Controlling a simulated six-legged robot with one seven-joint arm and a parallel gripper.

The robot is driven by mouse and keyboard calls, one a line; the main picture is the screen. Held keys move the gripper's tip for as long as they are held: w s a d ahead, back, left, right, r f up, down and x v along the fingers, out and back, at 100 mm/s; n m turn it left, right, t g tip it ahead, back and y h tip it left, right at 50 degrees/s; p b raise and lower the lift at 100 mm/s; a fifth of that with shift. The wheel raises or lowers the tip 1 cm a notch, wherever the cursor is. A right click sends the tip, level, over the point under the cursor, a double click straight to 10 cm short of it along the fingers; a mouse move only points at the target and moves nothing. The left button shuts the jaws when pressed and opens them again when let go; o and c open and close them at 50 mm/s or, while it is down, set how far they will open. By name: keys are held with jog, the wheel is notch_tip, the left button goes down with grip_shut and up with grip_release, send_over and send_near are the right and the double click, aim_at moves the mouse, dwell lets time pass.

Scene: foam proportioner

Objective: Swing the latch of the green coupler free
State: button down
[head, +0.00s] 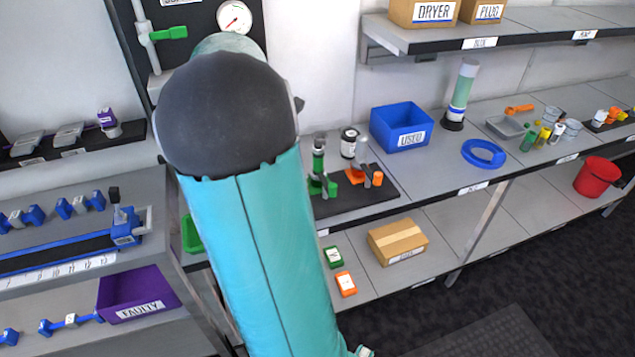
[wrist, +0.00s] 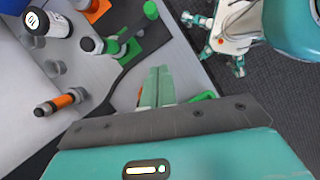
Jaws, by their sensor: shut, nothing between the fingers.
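The green coupler (head: 317,184) stands on a black mat on the bench, partly beside my arm in the head view. In the wrist view the green coupler (wrist: 122,46) lies ahead of my gripper, with a dark grey cylinder on one side. A green round-ended part (wrist: 150,10) sticks out at its far side; it may be the latch, but I cannot tell for sure. My gripper (wrist: 158,75) is shut and empty, its pale green fingers apart from the coupler. In the head view my arm hides the gripper.
The orange coupler (head: 364,177) stands right beside the green one, with a white jar (head: 349,143) behind. A blue bin (head: 402,128) is to the right. In the wrist view an orange and dark cylinder (wrist: 60,101) is at left.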

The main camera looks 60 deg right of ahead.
aim_at(327, 182)
jog(key=x, duration=0.3)
jog(key=s+x, duration=0.1)
jog(key=x, duration=0.3)
jog(key=s+d+r+x, duration=0.1)
jog(key=x, duration=0.3)
jog(key=shift+s, duration=0.2)
jog(key=shift+s+d, duration=0.2)
jog(key=shift+s, duration=0.2)
jog(key=shift+s, duration=0.1)
